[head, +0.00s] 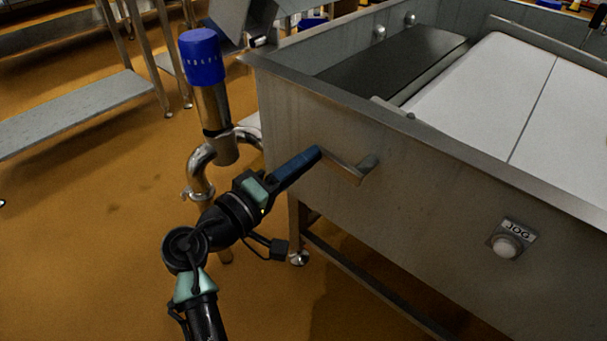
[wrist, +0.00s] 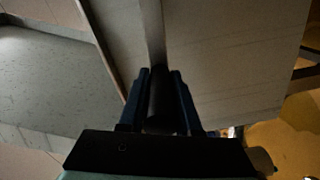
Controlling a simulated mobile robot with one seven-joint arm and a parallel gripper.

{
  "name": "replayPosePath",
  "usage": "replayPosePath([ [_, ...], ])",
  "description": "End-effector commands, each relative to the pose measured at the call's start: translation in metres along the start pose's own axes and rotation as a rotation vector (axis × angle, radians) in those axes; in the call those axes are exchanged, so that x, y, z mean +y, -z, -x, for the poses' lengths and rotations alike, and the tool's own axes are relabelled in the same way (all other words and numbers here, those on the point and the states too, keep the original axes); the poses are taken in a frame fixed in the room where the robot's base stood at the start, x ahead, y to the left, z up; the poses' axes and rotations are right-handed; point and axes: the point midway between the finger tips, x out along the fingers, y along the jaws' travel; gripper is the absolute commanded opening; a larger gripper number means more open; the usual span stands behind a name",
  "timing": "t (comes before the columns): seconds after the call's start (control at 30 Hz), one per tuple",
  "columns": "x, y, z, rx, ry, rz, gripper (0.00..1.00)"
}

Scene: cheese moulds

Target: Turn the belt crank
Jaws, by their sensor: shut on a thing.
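The belt crank (head: 342,170) is a metal arm on the outer side wall of the steel machine, joined to a round hub at its right end. My gripper (head: 311,157) reaches its left end, and the dark blue fingers cover the handle in the head view. In the wrist view the dark, round crank handle (wrist: 160,108) lies between the two fingers of my gripper (wrist: 160,73), which are shut on it. The metal crank arm (wrist: 152,32) runs on upward from the fingertips there.
The machine's steel wall (head: 420,190) carries a white JOG button (head: 506,246) to the right. A dark belt (head: 395,65) and a white surface (head: 483,88) lie on top. A blue-capped pipe (head: 203,60) stands close left of my arm. A grey bench (head: 75,112) is farther left.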

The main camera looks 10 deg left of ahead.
Motion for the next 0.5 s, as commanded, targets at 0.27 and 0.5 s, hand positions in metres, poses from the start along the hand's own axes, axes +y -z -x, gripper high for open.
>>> replayPosePath([
  [0.27,0.023,0.005,0.001,0.011,-0.004,-0.272,0.0],
  [0.5,0.041,0.001,0.001,0.011,-0.004,-0.5,0.0],
])
